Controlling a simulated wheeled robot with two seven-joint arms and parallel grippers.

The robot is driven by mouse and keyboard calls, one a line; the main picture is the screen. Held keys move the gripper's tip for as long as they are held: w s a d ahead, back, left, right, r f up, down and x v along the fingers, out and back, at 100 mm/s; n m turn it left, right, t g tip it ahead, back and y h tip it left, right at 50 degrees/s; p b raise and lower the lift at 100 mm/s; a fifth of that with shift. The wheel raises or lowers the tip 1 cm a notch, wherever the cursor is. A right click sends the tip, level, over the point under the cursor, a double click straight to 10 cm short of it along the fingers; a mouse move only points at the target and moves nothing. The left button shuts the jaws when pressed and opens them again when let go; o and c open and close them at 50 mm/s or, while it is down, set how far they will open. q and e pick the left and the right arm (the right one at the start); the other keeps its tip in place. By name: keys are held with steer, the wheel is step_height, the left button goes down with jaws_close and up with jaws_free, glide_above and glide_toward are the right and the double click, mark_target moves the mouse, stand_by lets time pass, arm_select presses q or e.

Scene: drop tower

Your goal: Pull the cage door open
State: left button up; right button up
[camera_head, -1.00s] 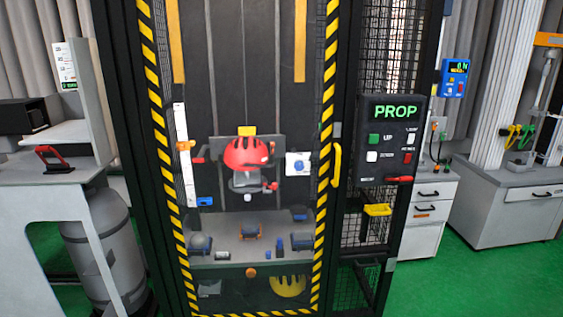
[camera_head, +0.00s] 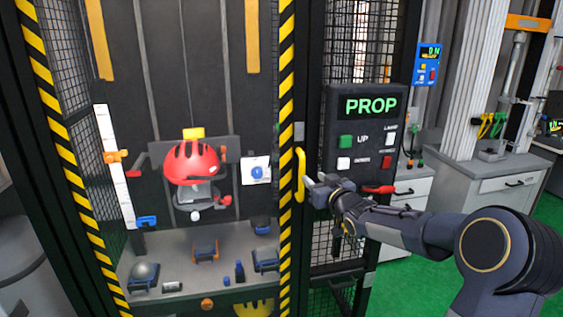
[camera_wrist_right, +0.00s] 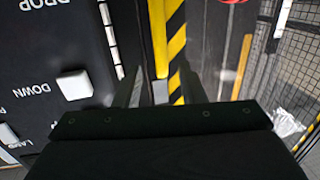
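The cage door (camera_head: 286,120) has a black frame with yellow-and-black striped edges and looks shut. Its yellow vertical handle (camera_head: 300,174) is on the door's right edge. My right gripper (camera_head: 312,184) is at the handle, coming in from the right. In the right wrist view, the two fingers of my right gripper (camera_wrist_right: 160,90) stand apart, and the yellow handle (camera_wrist_right: 157,40) shows in the gap between them. I cannot tell whether either finger touches it. My left gripper is in neither view.
Behind the door are a red helmet (camera_head: 191,163) and several small items.

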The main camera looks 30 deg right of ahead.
mark_target(303, 168)
steer(key=shift+w+d+r, duration=0.1)
steer(key=shift+w+r, duration=0.1)
steer(key=shift+w, duration=0.8)
steer(key=w+p, duration=0.1)
steer(key=w, duration=0.5)
steer(key=shift+w+d+p, duration=0.1)
steer(key=shift+w+p, duration=0.2)
steer(key=shift+p, duration=0.1)
jaws_close()
steer(key=shift+f, duration=0.1)
